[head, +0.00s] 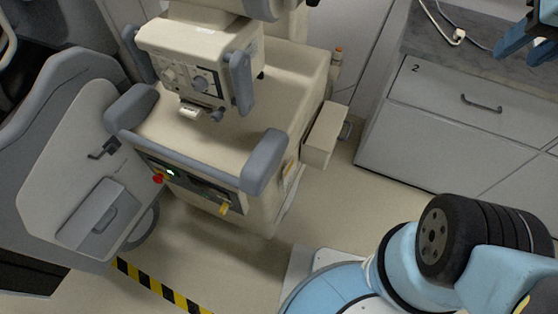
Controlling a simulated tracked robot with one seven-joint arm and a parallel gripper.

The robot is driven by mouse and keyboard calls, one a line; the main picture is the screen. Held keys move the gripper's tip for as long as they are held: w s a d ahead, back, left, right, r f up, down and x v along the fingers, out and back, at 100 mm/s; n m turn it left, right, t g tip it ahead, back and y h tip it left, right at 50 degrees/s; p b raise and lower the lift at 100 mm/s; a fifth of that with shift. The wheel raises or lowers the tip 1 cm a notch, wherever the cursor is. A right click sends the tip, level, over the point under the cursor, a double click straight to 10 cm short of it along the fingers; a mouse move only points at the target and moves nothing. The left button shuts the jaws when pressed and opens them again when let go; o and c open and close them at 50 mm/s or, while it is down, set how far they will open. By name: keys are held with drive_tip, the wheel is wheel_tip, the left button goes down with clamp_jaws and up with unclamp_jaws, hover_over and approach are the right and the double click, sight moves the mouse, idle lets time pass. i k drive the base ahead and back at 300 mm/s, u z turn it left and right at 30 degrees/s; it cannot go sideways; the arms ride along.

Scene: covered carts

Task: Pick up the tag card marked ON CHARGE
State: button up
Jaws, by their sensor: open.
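No card that I can read as ON CHARGE shows in the head view. The cream cart (250,120) stands at the centre. A small yellow piece (225,208) is at the right of its dark front panel, too small to tell what it is. A small pale label-like piece (190,111) sits under the control box (190,65), its writing unreadable. My gripper (525,52) shows only in part at the top right corner, with blue fingers apart. It appears empty, over the grey worktop in the picture and well away from the cart.
A red knob (158,178) is on the cart's front panel. A cream box (324,135) juts from the cart's right side. Grey drawers marked 2 (450,100) stand right, with a white cable (440,30) on top. A grey-white unit (75,180) stands left. Open floor (225,260) lies in front.

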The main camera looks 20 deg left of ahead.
sight(288, 172)
drive_tip(key=z, duration=0.25)
drive_tip(key=i, duration=0.15)
drive_tip(key=u, duration=2.85)
drive_tip(key=k, duration=0.75)
drive_tip(key=z, duration=0.7)
drive_tip(key=i, duration=1)
drive_tip(key=z, duration=0.2)
